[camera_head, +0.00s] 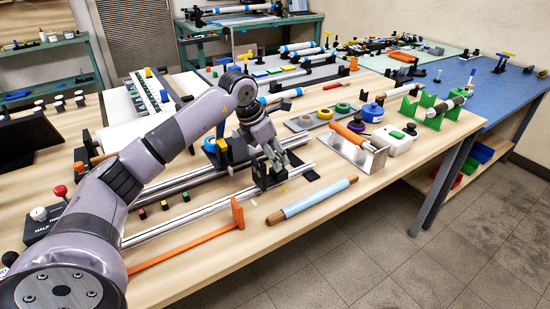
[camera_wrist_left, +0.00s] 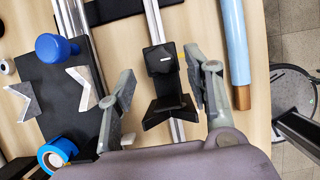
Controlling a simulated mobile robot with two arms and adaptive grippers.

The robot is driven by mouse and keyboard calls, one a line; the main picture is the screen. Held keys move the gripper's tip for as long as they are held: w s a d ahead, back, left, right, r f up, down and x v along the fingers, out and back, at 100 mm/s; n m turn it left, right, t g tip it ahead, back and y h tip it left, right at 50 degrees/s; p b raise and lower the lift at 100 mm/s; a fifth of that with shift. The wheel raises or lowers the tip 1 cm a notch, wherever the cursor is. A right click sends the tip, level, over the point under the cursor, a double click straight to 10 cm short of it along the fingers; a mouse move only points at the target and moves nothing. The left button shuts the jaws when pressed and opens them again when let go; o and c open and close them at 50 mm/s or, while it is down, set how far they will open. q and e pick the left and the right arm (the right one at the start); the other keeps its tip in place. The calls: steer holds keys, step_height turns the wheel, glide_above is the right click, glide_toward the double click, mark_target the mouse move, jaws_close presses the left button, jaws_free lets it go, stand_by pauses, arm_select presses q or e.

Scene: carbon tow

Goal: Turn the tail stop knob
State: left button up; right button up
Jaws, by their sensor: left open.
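A black block with a short white mark, which looks like the tail stop (camera_wrist_left: 160,60), sits on a silver rail (camera_wrist_left: 153,18) in the left wrist view. A V-shaped black piece (camera_wrist_left: 170,110) is nearer the gripper on the same rail. I cannot make out for certain which part is the knob. My left gripper (camera_head: 272,158) is over the rails in the head view. In the wrist view its open fingers (camera_wrist_left: 161,78) stand either side of the black block, with nothing visibly held. Its fingers partly hide the block in the head view. My right gripper is not in view.
A light blue tube (camera_head: 312,199) lies right of the rails, near the table's front edge. An orange bar (camera_head: 190,244) lies in front. A blue knobbed part (camera_wrist_left: 56,48) is left in the wrist view. A metal box (camera_head: 352,155) with an orange roller stands further right.

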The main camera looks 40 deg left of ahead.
arm_select(q)
steer(key=shift+x, duration=1)
jaws_close()
